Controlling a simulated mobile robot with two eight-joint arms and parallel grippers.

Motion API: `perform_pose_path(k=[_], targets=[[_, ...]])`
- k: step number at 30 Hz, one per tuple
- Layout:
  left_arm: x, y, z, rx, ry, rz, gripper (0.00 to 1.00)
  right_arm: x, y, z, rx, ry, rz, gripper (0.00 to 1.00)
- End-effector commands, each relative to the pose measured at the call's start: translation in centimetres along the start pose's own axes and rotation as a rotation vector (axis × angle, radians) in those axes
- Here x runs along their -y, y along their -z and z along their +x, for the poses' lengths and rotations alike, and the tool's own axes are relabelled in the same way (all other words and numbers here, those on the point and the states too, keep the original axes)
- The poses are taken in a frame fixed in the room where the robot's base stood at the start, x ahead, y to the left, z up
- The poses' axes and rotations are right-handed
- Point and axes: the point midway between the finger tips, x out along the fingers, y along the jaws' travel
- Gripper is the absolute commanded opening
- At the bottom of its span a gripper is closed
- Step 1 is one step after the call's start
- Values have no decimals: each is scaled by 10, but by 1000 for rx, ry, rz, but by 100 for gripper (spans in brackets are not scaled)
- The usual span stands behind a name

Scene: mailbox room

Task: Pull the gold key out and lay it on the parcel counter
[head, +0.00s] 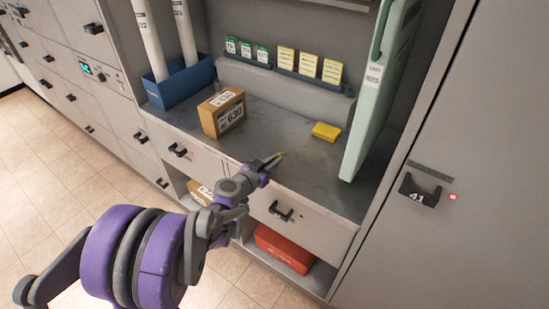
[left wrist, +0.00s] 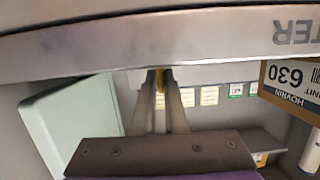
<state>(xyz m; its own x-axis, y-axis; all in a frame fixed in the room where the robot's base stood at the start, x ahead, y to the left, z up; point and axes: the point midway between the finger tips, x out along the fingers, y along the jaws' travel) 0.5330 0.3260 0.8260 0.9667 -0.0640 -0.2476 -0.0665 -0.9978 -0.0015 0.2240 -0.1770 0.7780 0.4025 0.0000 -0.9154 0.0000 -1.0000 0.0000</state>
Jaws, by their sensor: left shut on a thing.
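My left gripper (head: 272,163) reaches over the front part of the grey parcel counter (head: 285,175). It is shut on a small gold piece, which I take to be the gold key (head: 281,155); only a little of it shows past the fingertips. In the left wrist view the fingers (left wrist: 160,85) close around the gold key (left wrist: 161,79), beside the counter's edge band (left wrist: 200,45). I cannot tell whether the key touches the counter. My right gripper is not in view.
A cardboard parcel marked 630 (head: 222,112) stands left of the gripper. A yellow box (head: 326,131) lies behind right, near a tall pale green panel (head: 382,90). A blue bin (head: 180,84) holds tubes. Locker door 41 (head: 440,240) is at right. Bare counter surrounds the fingertips.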

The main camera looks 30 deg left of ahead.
Motion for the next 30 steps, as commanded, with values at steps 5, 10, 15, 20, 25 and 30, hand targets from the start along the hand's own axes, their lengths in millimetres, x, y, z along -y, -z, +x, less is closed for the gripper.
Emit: perform_pose_path(k=[5, 10, 15, 20, 25, 30], targets=[[0, -3, 1, 0, 0, 0, 0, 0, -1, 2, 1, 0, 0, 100], [0, -3, 1, 0, 0, 0, 12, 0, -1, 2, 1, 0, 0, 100], [0, -3, 1, 0, 0, 0, 42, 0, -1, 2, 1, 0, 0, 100], [0, -3, 1, 0, 0, 0, 45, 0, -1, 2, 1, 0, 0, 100], [0, -3, 1, 0, 0, 0, 45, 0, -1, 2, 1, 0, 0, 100], [0, -3, 1, 0, 0, 0, 45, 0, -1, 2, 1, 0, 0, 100]])
